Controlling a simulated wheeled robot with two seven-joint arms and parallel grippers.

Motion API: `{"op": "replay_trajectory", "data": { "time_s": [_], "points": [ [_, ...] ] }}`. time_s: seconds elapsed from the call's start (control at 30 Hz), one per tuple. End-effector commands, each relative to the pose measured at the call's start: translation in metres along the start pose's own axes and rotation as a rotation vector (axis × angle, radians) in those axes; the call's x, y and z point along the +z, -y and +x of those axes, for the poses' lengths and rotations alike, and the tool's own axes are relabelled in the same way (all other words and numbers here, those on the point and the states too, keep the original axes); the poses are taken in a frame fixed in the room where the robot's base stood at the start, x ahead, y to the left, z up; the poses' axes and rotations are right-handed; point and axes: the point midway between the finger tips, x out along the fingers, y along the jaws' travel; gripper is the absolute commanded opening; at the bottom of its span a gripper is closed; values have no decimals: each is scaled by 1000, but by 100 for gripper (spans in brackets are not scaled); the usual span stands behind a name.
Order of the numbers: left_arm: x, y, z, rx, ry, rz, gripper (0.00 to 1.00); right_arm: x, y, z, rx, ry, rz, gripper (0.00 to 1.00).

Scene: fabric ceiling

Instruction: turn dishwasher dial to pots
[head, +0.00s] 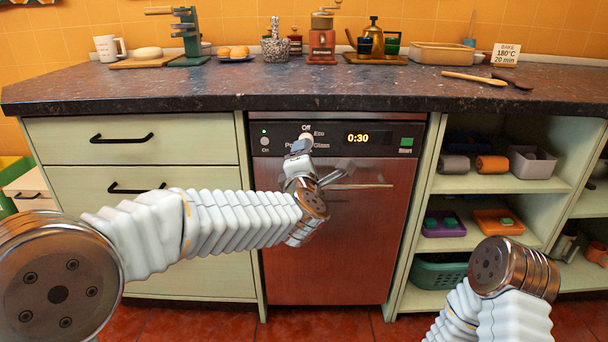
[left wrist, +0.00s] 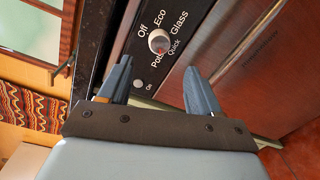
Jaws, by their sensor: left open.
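The dishwasher (head: 335,230) has a reddish metal front and a dark control panel at its top. Its pale round dial (left wrist: 159,41) sits among the labels Off, Eco, Glass, Quick and Pots; I cannot tell clearly which label it points to. In the head view the dial is partly hidden behind my gripper. My left gripper (head: 300,147) is in front of the panel at the dial. In the left wrist view its two fingers (left wrist: 157,72) are spread apart and empty, with the dial beyond the tips, between their lines. My right gripper is out of view.
A small On button (left wrist: 138,84) is near one fingertip. The display (head: 358,138) reads 0:30, with a green Start button (head: 406,142) to its right. The dark countertop (head: 230,90) overhangs the panel. Drawers are left, open shelves right.

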Motion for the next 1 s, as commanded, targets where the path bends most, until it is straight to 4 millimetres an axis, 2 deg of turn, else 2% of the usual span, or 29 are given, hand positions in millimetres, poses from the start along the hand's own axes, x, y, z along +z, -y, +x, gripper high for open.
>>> {"op": "replay_trajectory", "data": {
  "time_s": [0.1,0.3,0.67,0.73,0.77,0.87,0.97,1.0],
  "points": [
    [0,1,-27,0,2,0,63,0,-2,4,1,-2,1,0],
    [0,0,-51,-1,0,0,63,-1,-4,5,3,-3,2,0],
    [0,1,-55,-2,-1,2,63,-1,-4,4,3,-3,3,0],
    [-4,7,-52,-12,-2,22,63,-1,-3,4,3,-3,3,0],
    [-7,12,-50,-23,-3,44,63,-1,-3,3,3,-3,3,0],
    [-26,51,-38,-94,4,182,63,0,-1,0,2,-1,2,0],
    [-61,116,-28,-228,32,398,63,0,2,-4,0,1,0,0],
    [-79,146,-27,-295,55,493,63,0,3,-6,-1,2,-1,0]
  ]
}}
